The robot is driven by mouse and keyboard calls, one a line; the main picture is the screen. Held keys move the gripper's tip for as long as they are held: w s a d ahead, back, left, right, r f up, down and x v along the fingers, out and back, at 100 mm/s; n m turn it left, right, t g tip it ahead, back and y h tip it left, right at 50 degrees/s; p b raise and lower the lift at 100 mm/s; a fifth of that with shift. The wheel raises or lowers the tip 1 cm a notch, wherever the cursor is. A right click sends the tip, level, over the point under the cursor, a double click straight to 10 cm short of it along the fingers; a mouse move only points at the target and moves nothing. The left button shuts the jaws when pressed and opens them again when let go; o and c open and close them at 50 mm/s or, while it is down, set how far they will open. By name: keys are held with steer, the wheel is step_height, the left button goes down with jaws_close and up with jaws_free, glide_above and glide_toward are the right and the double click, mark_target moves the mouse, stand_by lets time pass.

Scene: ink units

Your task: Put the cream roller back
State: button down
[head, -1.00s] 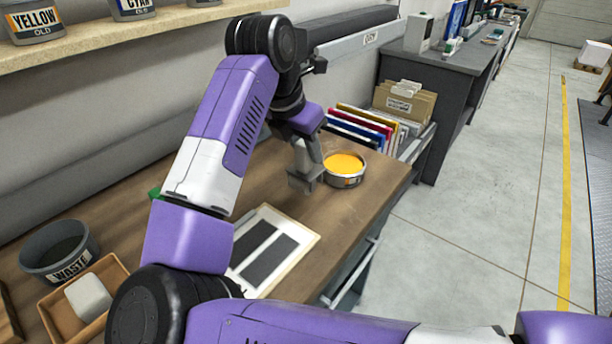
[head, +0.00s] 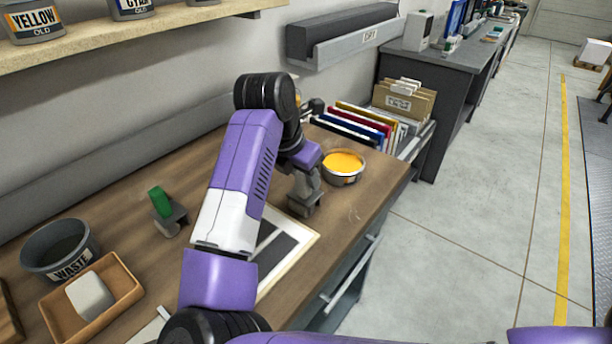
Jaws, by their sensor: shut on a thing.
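My gripper (head: 305,205) is low over the workbench (head: 370,205), just left of and nearer than the round tin of yellow-orange ink (head: 343,166). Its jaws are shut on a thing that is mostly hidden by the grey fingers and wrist. I cannot make out its colour or shape, and no cream roller shows clearly anywhere. A green-handled tool (head: 160,200) stands in a small grey holder (head: 172,222) on the bench, left of my arm. A pale board with dark strips (head: 285,250) lies below the gripper, partly covered by my arm.
A grey waste tub (head: 60,250) and an orange-brown tray (head: 125,285) with a white block (head: 89,295) stand at the left. Upright folders (head: 370,125) stand beyond the ink tin. A shelf of ink tins (head: 120,35) and a dark wall rack (head: 345,45) are above.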

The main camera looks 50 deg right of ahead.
steer(key=shift+f+b, duration=0.45)
steer(key=shift+f, duration=0.05)
steer(key=c, duration=1.1)
jaws_free()
steer(key=shift+r, duration=0.2)
steer(key=shift+r+p, duration=0.6)
steer(key=shift+p, duration=0.25)
steer(key=b+v, duration=0.2)
steer(key=v, duration=0.9)
steer(key=shift+a+r, duration=0.15)
steer(key=shift+r, duration=0.15)
